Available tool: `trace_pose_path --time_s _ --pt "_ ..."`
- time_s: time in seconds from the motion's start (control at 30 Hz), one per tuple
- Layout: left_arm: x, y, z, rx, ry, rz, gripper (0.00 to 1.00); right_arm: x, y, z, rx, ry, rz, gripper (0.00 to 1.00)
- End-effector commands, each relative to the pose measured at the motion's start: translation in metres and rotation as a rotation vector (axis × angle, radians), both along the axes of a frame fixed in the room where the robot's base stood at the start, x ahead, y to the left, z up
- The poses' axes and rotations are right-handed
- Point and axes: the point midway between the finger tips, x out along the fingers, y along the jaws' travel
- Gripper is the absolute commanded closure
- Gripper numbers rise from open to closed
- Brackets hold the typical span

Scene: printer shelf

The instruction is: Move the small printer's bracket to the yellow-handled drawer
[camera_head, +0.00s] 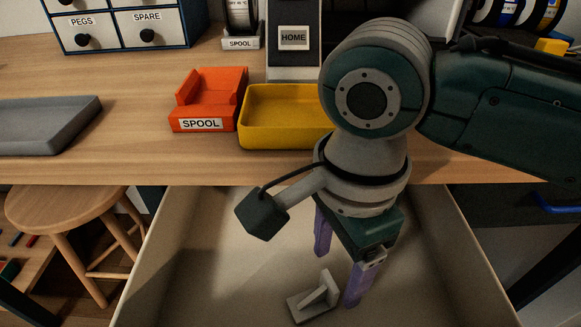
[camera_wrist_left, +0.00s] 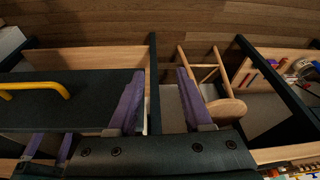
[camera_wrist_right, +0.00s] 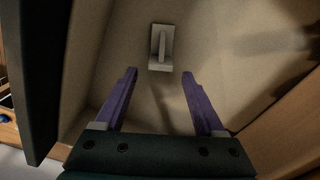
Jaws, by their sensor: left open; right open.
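A pale grey bracket (camera_head: 315,299) with a flat base and a slanted upright part rests on the floor of the open, pale-lined drawer (camera_head: 220,235). My right gripper (camera_head: 336,262) points down into this drawer, open and empty. In the right wrist view the bracket (camera_wrist_right: 152,60) lies beyond the fingertips (camera_wrist_right: 158,72), between their lines and apart from them. The left wrist view shows a yellow handle (camera_wrist_left: 38,88) on a dark panel, which appears to be this drawer's front. My left gripper (camera_wrist_left: 157,70) is open and empty outside the drawer; the head view does not show it.
On the wooden worktop (camera_head: 300,168) stand an orange SPOOL holder (camera_head: 212,95), a yellow tray (camera_head: 262,140) and a grey tray (camera_head: 45,125). A stool (camera_head: 65,208) stands left of the drawer. A blue handle (camera_head: 556,205) shows on the right.

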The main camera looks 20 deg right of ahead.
Motion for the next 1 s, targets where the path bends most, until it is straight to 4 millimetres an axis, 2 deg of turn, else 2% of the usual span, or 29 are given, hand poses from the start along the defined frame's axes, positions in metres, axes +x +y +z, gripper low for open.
trace_pose_path --time_s 0.03,0.1,0.3,0.47,0.8,0.87,1.0 --pt "0.000 0.000 0.012 0.000 0.000 0.000 0.50 0.000 0.001 0.019 0.002 -0.002 0.001 0.29" --pt "0.000 0.000 0.018 0.000 0.000 0.000 0.50 0.000 0.001 0.034 0.002 -0.002 0.001 0.29" --pt "0.000 0.000 0.031 0.000 0.000 0.000 0.50 0.001 0.001 0.067 0.002 -0.002 0.000 0.29" --pt "0.000 0.001 0.033 0.003 0.000 -0.002 0.50 0.000 0.000 0.077 0.000 0.000 -0.001 0.29" --pt "0.000 0.003 0.034 0.011 -0.001 -0.007 0.50 -0.001 0.001 0.079 0.003 0.000 0.006 0.29" --pt "0.000 0.003 0.040 0.011 0.000 -0.007 0.50 -0.003 0.004 0.083 0.015 -0.002 0.038 0.29" --pt "0.000 0.003 0.074 0.010 0.002 -0.007 0.50 -0.020 0.021 0.110 0.089 -0.038 0.260 0.29"
